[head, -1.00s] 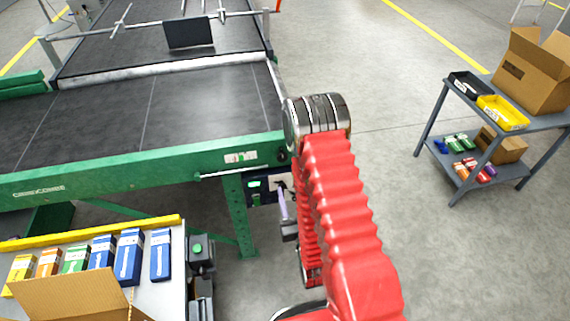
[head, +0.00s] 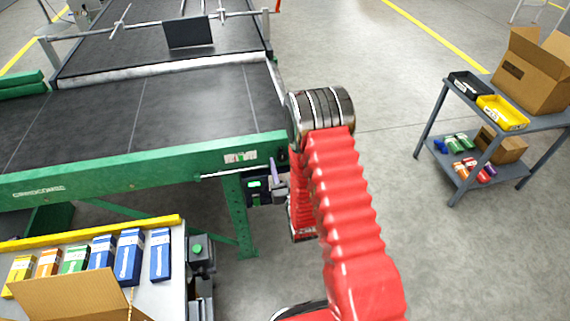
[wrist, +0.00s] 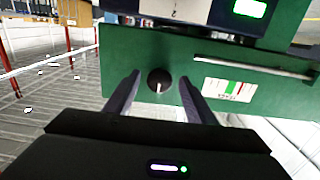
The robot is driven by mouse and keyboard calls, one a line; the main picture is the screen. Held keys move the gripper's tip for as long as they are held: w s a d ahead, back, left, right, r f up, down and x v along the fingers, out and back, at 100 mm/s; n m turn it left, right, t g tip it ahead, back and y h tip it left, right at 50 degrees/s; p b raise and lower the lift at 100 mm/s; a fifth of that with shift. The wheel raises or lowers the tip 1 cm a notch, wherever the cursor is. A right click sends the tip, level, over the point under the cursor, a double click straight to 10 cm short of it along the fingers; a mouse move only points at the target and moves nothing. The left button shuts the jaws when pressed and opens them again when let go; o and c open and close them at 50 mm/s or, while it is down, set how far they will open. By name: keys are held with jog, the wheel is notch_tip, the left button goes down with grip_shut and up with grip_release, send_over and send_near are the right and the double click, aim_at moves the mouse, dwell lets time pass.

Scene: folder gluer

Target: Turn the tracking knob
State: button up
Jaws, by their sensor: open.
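The tracking knob (wrist: 159,80) is a round black knob with a white pointer line, pointing roughly down, on the green panel (wrist: 125,55) in the wrist view. My gripper (wrist: 159,76) is open, with one dark finger on each side of the knob in the picture. Gaps show between the knob and both fingers. I cannot tell how deep the fingertips reach around it. In the head view my gripper (head: 275,172) is partly hidden behind my red arm, below the right end of the green conveyor beam (head: 130,172). I cannot make out the knob clearly there.
A metal rod (wrist: 250,66) and a label (wrist: 230,88) are right of the knob. A box with a lit green display (wrist: 249,8) sits above. In the head view a table of coloured cartons (head: 172,292) stands lower left, a grey cart (head: 545,122) at right.

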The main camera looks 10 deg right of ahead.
jog(key=shift+c, duration=0.5)
jog(key=c, duration=0.9)
jog(key=shift+m, duration=2.8)
jog(key=o, duration=1)
